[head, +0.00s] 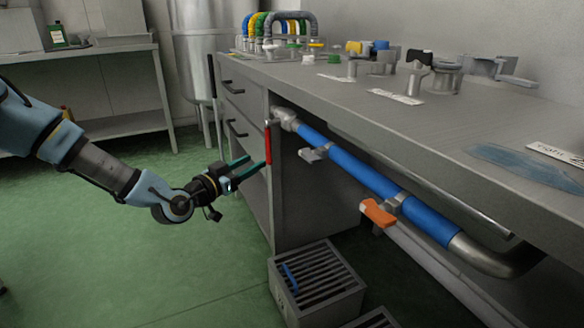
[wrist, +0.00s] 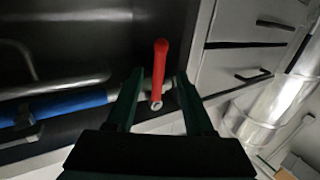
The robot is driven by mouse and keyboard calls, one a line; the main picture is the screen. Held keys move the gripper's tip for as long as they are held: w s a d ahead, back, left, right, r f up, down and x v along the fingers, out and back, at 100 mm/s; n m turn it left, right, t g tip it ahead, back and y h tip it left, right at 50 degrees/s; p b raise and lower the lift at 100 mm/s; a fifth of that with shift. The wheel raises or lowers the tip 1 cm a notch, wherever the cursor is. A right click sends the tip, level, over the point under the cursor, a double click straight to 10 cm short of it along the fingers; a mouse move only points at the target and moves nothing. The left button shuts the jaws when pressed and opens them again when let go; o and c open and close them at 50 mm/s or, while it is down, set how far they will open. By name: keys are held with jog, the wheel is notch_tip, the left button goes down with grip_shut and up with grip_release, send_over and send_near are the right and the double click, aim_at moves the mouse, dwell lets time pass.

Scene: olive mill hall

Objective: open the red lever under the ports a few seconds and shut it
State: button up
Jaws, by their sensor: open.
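The red lever (head: 268,145) hangs upright at the left end of the blue pipe (head: 350,170), under the counter edge. In the wrist view the red lever (wrist: 160,70) shows between the two green fingers, with a gap on each side. My gripper (head: 252,166) is open just left of the lever in the head view; its fingertips (wrist: 160,80) reach toward it in the wrist view. I cannot tell how deep the lever sits between the fingers. The ports (head: 417,70) are metal fittings on the counter top.
A grey drawer front (head: 240,95) stands left of the pipe's end. A slatted floor drain box (head: 317,285) lies below. Labels lie on the counter (head: 470,125). The green floor at left is clear.

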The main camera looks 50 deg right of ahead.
aim_at(268, 143)
jog(key=w+d, duration=0.1)
jog(key=d, duration=0.9)
jog(key=shift+w+d+b, duration=0.15)
jog(key=shift+d+b, duration=0.2)
grip_shut()
dwell(1.0)
